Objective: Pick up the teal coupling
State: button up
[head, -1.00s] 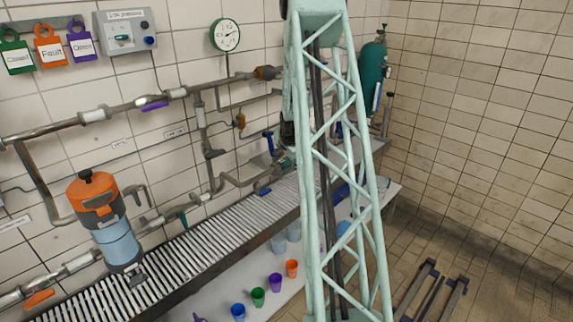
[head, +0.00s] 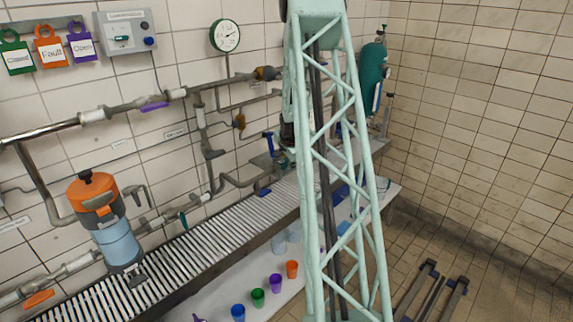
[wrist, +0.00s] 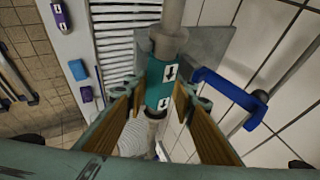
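The teal coupling (wrist: 158,92) shows in the middle of the wrist view, a short sleeve with white arrow labels. It is in line with a grey pipe above it and a pale pipe end below. My gripper (wrist: 160,92) has its two tan-padded fingers on either side of the coupling. The fingers stand apart, with the coupling between their tips. A narrow gap seems to show on the left; contact on the right cannot be told. In the head view my gripper and the coupling are mostly hidden behind my lattice column.
A blue valve handle (wrist: 232,95) sits close to the right of my gripper in the wrist view. A grey plate lies behind the coupling. A slatted conveyor (head: 205,240) runs below the wall pipes. Several coloured cups, including an orange one (head: 292,268), stand on the lower shelf.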

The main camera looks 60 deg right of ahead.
jog(key=shift+c, duration=0.9)
jog(key=shift+r, duration=0.1)
jog(key=shift+r, duration=0.8)
notch_tip(320, 180, up, 9)
jog(key=p, duration=0.5)
notch_tip(320, 180, up, 7)
jog(key=p, duration=0.6)
send_over(287, 160)
jog(key=shift+s, duration=0.1)
jog(key=shift+r, duration=0.15)
